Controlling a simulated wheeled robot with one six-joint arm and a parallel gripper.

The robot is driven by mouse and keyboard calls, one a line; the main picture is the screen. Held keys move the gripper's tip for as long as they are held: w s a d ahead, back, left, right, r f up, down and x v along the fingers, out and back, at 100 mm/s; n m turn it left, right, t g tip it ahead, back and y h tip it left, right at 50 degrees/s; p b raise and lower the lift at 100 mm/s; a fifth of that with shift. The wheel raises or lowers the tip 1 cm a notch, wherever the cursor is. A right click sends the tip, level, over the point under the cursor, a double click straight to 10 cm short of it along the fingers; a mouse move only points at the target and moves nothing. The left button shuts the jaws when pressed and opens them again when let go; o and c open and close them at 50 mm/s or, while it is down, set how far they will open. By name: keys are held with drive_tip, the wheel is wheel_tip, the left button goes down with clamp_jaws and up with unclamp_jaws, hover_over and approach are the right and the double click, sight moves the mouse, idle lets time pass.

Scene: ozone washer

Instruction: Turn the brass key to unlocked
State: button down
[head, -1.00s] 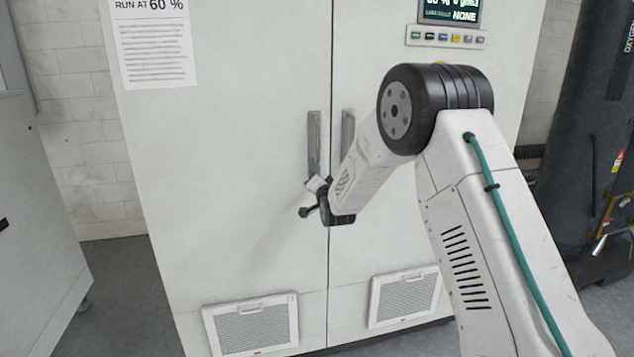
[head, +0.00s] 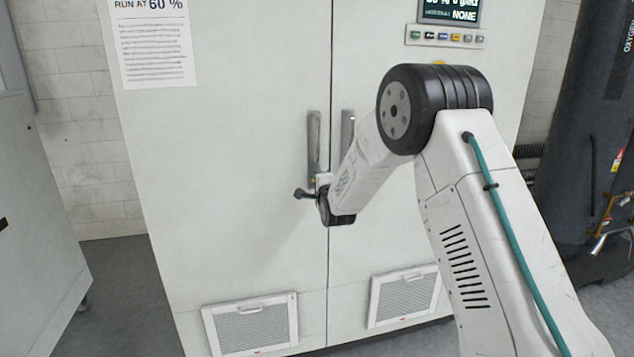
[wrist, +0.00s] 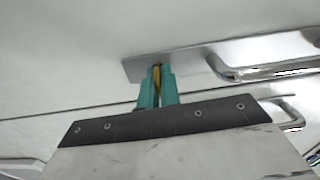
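The brass key (wrist: 157,79) shows in the wrist view as a thin yellow strip between the two teal fingers of my gripper (wrist: 158,76). The fingers are close together on either side of it and look shut on it. The key is in front of the metal plate (wrist: 190,63) of a door handle. Most of the key and its lock are hidden by the fingers, so I cannot read its position. In the head view my wrist is at the lower end of the left door handle (head: 314,140), and the fingers are too small to make out.
The white cabinet (head: 230,200) has a second handle (head: 347,130) right of the door seam, close to my wrist. A display (head: 449,11) with a row of buttons sits above. Vent grilles (head: 250,324) are low on the doors. A dark tank (head: 590,120) stands at right.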

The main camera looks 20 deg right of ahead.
drive_tip(key=shift+m, duration=0.3)
drive_tip(key=c, duration=1.6)
unclamp_jaws()
drive_tip(key=s, duration=0.7)
drive_tip(key=shift+s, duration=0.4)
drive_tip(key=shift+f, duration=0.1)
